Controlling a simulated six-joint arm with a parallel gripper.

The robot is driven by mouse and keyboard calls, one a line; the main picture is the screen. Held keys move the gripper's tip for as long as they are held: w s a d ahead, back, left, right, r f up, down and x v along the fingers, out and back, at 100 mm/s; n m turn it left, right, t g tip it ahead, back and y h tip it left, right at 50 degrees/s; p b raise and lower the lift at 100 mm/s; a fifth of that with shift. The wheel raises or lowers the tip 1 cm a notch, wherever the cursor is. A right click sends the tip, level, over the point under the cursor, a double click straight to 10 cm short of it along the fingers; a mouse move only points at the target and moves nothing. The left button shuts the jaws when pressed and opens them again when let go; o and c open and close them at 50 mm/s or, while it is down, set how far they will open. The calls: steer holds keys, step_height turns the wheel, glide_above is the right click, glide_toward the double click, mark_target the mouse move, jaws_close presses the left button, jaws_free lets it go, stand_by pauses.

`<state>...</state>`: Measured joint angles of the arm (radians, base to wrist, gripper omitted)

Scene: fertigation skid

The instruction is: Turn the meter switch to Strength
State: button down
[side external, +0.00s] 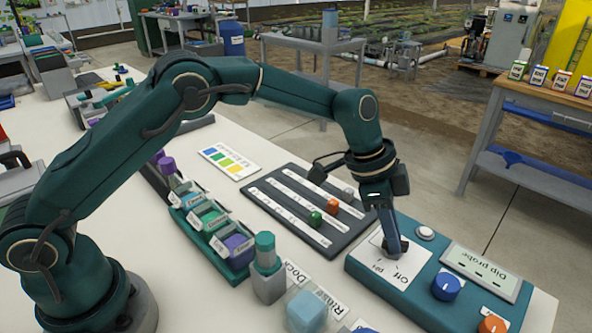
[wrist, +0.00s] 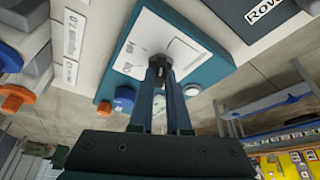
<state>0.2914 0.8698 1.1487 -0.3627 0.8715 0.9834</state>
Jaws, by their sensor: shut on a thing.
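The meter panel is a teal box (side external: 359,266) at the front right with a white dial plate (side external: 375,260). "Off" and "pH" can be read on the plate, but the other markings are covered or too small. My gripper (side external: 394,246) points down onto the plate and is shut on the meter switch, which its fingers mostly hide. The wrist view shows the fingers (wrist: 159,72) close together over the white plate (wrist: 140,45). I cannot tell which mark the switch points to.
The same box carries a white button (side external: 425,233), a blue knob (side external: 446,287), an orange knob (side external: 492,325) and a "Dip probe" plate (side external: 482,271). A dark slotted board (side external: 291,226) with green and orange pieces lies left. A teal-capped bottle (side external: 266,266) stands nearer.

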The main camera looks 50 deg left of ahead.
steer(key=shift+w+m+g, duration=0.15)
steer(key=shift+m+g, duration=0.35)
steer(key=shift+m, duration=0.7)
steer(key=c, duration=0.9)
jaws_free()
steer(key=shift+r, duration=0.1)
steer(key=shift+v, duration=2.5)
steer(key=shift+a, duration=0.1)
